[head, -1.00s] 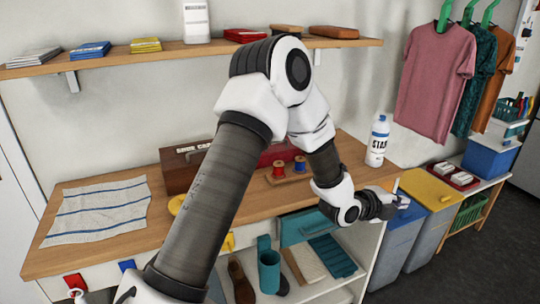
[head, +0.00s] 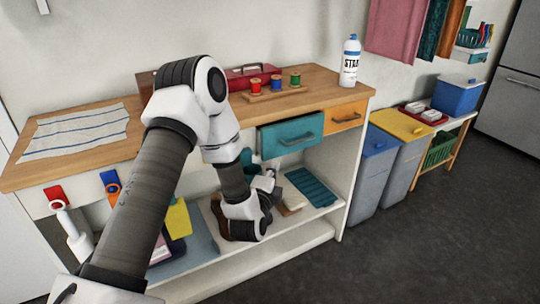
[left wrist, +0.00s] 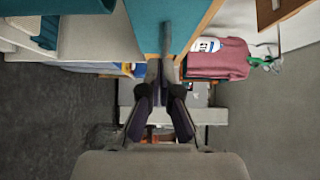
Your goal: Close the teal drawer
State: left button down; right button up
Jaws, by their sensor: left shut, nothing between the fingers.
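The teal drawer (head: 285,137) is in the bench's front, left of the orange drawer. Its front stands out from the orange one, so it is partly open. It has a dark bar handle (head: 297,139). My left gripper (head: 268,180) is below and left of the drawer front, apart from it in the head view. In the left wrist view the teal front (left wrist: 147,25) and its grey handle (left wrist: 167,30) lie just beyond the shut, empty fingertips (left wrist: 161,75); whether they touch cannot be told. My right gripper is not in view.
The orange drawer (head: 345,117) is right of the teal one. Below is an open shelf with a teal ribbed tray (head: 312,187). Blue and yellow-lidded bins (head: 400,125) stand right of the bench. The floor in front is clear.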

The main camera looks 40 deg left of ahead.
aim_at(263, 148)
pick_arm(q)
jog(key=shift+w+a+f+b, duration=0.1)
jog(key=shift+w+a+b, duration=0.1)
jog(key=shift+w+a, duration=1.35)
jog(key=shift+w+a+b, duration=0.15)
jog(key=shift+w+a, duration=1.2)
jog(key=shift+w, duration=0.35)
jog(key=shift+w+a, duration=0.1)
jog(key=shift+a, duration=0.15)
jog(key=a+p, duration=0.1)
jog(key=w+a+p, duration=0.1)
jog(key=a, duration=0.1)
jog(key=shift+w+a, duration=0.15)
jog(key=shift+a, duration=0.1)
jog(key=shift+r, duration=0.25)
